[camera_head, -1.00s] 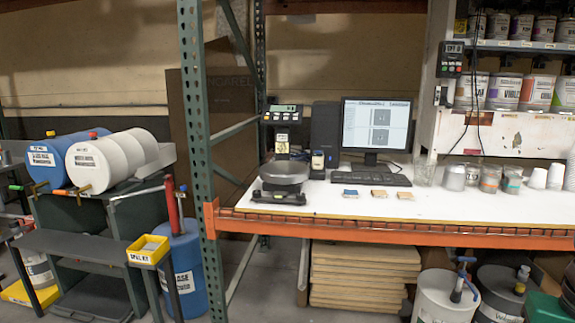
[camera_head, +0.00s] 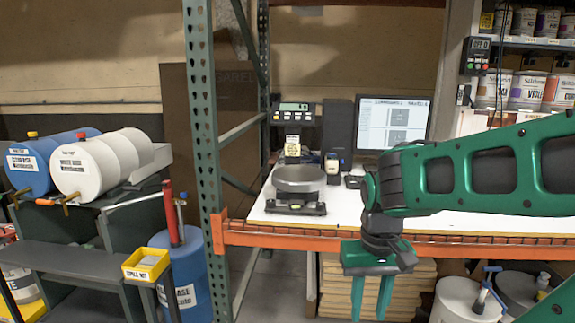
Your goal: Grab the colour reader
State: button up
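A small upright handheld device with a dark body and a pale front (camera_head: 332,165), which looks like the colour reader, stands on the white bench top (camera_head: 345,203). It is just right of the scale, in front of the black computer tower. My gripper (camera_head: 371,298) is green, points down and hangs in front of the orange bench edge, lower than the bench top. Its two fingers are apart with nothing between them. It is nearer the camera than the device, and below and to the right of it in the picture.
The scale (camera_head: 298,180) with its display post (camera_head: 292,115) stands left of the device. The monitor (camera_head: 392,124) is behind, and my arm hides the bench's right part. A green rack upright (camera_head: 203,130) and orange beam (camera_head: 275,237) bound the bench.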

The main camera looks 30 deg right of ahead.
aim_at(332, 164)
jog(key=z, duration=0.15)
jog(key=i, duration=1)
jog(key=z, duration=0.9)
jog(key=i, duration=0.4)
jog(key=z, duration=0.25)
